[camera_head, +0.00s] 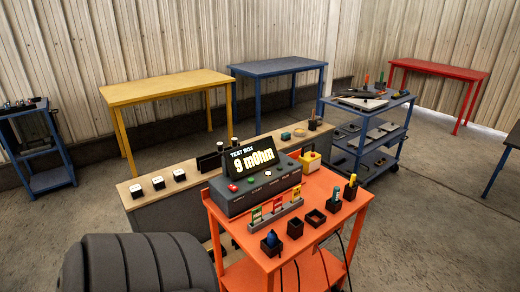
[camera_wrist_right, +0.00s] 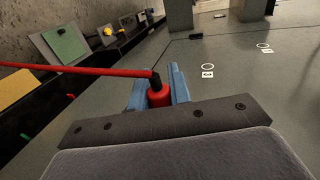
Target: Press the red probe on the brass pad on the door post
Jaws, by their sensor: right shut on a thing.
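In the right wrist view my right gripper (camera_wrist_right: 158,88) is shut on the red probe (camera_wrist_right: 158,97), held between its two blue fingers. The probe has a black collar, and a red lead (camera_wrist_right: 85,70) runs from it to the left edge. A wide grey surface lies beyond it, with white ring marks (camera_wrist_right: 208,67) and small labels. I cannot make out the brass pad or tell which part is the door post. In the head view the test box (camera_head: 255,165) reads "9 mOhm" on its display. My left gripper is not in view.
The test box stands on an orange cart (camera_head: 330,240) with small dark holders and coloured tags. A wooden bench (camera_head: 140,195) is behind it. A blue cart (camera_head: 385,130), a yellow table (camera_head: 165,88) and a red table (camera_head: 440,68) stand farther off. Open floor lies between them.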

